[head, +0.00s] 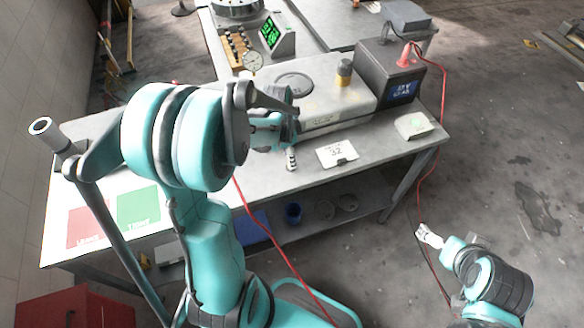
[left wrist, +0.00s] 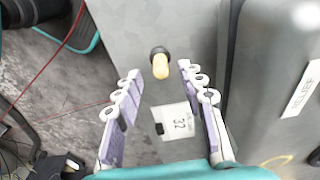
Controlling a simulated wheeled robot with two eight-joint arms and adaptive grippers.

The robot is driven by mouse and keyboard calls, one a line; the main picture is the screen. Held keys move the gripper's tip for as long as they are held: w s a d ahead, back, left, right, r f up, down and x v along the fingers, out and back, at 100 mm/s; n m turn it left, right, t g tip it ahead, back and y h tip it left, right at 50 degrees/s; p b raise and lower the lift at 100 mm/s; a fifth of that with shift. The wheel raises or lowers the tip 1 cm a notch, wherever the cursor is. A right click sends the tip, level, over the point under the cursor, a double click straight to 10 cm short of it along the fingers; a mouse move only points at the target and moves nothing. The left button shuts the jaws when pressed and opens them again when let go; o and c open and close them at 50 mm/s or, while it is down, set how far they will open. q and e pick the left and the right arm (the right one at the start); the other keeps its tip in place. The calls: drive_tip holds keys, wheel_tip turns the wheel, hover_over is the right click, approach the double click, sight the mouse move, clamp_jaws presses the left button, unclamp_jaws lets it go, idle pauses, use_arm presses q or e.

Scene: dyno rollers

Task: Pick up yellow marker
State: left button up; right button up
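The yellow marker (left wrist: 160,66) shows in the left wrist view as a short yellow piece with a black end, on the grey bench top (left wrist: 195,40). It appears between the fingertips of my left gripper (left wrist: 159,72), whose fingers stand wide apart with a gap on each side. Nothing is held. In the head view my left gripper (head: 290,158) is over the front of the bench, just left of the "32" card (head: 337,152); I cannot make out the marker there. My right gripper (head: 430,236) is away from the bench at the lower right, its opening unclear.
Red and green mats (head: 138,206) lie on the bench's left end. A red cable hangs across the front.

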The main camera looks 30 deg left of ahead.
use_arm(q)
drive_tip(key=f, duration=0.3)
drive_tip(key=shift+w+b, duration=0.2)
drive_tip(key=shift+b, duration=0.2)
drive_tip(key=shift+c, duration=0.3)
clamp_jaws()
